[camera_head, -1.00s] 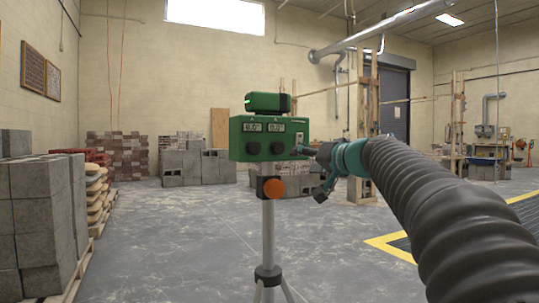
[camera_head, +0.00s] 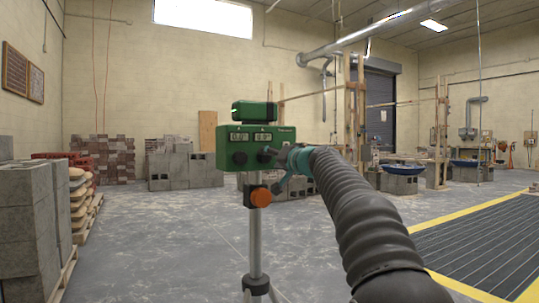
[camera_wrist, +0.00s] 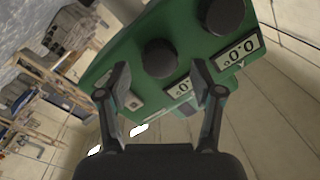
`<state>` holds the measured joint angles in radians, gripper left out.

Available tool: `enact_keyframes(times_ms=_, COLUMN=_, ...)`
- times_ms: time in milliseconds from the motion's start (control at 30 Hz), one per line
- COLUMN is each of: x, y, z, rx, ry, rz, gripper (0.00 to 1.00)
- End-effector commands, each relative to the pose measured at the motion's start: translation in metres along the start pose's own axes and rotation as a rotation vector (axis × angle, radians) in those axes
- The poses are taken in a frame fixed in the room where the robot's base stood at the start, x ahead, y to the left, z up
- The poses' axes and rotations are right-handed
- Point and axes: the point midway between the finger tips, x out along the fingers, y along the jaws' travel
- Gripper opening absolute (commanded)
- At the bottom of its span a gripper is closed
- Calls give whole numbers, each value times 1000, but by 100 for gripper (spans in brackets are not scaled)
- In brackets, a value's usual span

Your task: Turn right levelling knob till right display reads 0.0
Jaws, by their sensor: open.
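The green levelling instrument (camera_head: 290,134) stands on a tripod, with two displays above two black knobs. My gripper (camera_head: 272,154) is open at the right knob (camera_head: 264,157). In the wrist view my gripper (camera_wrist: 160,78) has a finger on either side of the right knob (camera_wrist: 160,58); contact is unclear. The left knob (camera_wrist: 224,14) is outside the fingers. The right display (camera_head: 263,137) seems to read 0.0, but its digits are small. In the wrist view a finger partly hides the right display (camera_wrist: 180,90). The left display (camera_wrist: 241,50) appears upside down, reading 0.0.
An orange knob (camera_head: 260,197) is on the tripod (camera_head: 255,240) below the instrument. Block stacks (camera_head: 28,225) stand at left and at the back wall. A yellow-edged dark grate (camera_head: 480,245) lies at right. The grey floor around the tripod is open.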

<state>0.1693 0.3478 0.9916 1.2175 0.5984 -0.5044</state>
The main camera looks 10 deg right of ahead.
Motion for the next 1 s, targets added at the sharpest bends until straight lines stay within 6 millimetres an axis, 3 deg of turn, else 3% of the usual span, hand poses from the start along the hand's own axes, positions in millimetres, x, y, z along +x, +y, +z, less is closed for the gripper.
enact_keyframes(times_ms=200, x=15, y=0, z=0, rx=0, ry=0, rz=0, gripper=66)
enact_keyframes(times_ms=500, x=16, y=0, z=0, rx=0, ry=1, rz=0, gripper=66)
enact_keyframes(times_ms=767, x=16, y=0, z=0, rx=0, ry=1, rz=0, gripper=6)
enact_keyframes(times_ms=1000, x=16, y=2, z=2, rx=-64, ry=-2, rz=2, gripper=6)
